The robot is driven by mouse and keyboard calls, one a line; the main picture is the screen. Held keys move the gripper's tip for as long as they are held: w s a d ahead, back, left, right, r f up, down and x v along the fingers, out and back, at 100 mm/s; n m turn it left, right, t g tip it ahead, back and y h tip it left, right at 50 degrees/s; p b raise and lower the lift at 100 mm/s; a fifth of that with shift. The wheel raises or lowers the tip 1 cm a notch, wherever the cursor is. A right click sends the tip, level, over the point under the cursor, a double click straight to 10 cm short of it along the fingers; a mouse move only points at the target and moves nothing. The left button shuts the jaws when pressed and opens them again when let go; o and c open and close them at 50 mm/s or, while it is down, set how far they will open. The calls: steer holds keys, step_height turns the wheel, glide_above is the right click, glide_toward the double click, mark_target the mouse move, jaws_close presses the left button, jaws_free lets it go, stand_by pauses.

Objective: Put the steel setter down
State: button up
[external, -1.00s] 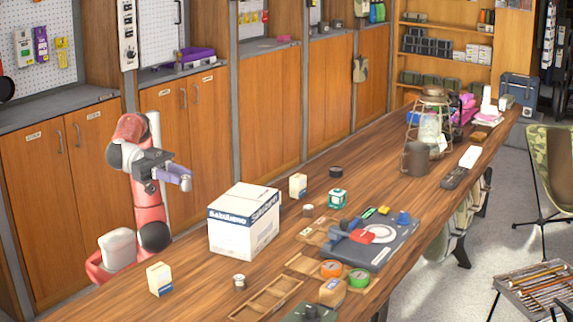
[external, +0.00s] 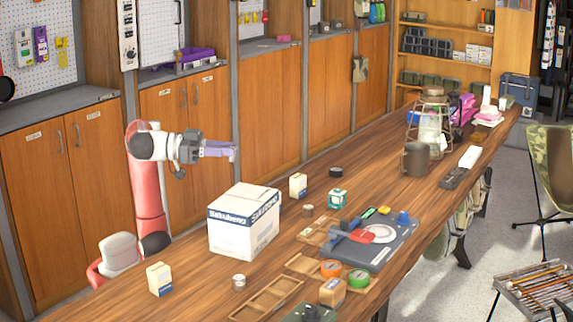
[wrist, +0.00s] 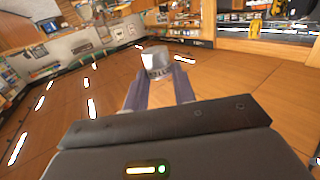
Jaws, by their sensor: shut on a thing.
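My gripper (external: 234,152) is raised in the air behind the white box and points right, level with the cabinet fronts. In the wrist view its two purple-grey fingers (wrist: 158,92) are shut on the steel setter (wrist: 157,61), a short, shiny silver cylinder. The setter sits at the fingertips, clear of any surface. The long wooden table (external: 205,295) lies in front of and below my gripper.
A white box (external: 243,222) stands on the table closest to my arm. A small carton (external: 160,279), a metal tin (external: 239,282), wooden trays (external: 266,299) and a grey tool board (external: 385,240) are nearby. Bare wood shows left of the box and along the back edge.

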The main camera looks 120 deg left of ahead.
mark_target(223, 199)
step_height(223, 199, down, 10)
steer(key=shift+f+b, duration=0.1)
steer(key=shift+b, duration=1.05)
steer(key=shift+f, duration=0.1)
steer(key=o, duration=1)
steer(key=shift+o, duration=0.2)
steer(key=shift+s+d, duration=0.2)
steer(key=v, duration=1.1)
steer(key=shift+s+p, duration=0.25)
steer(key=shift+p, duration=0.1)
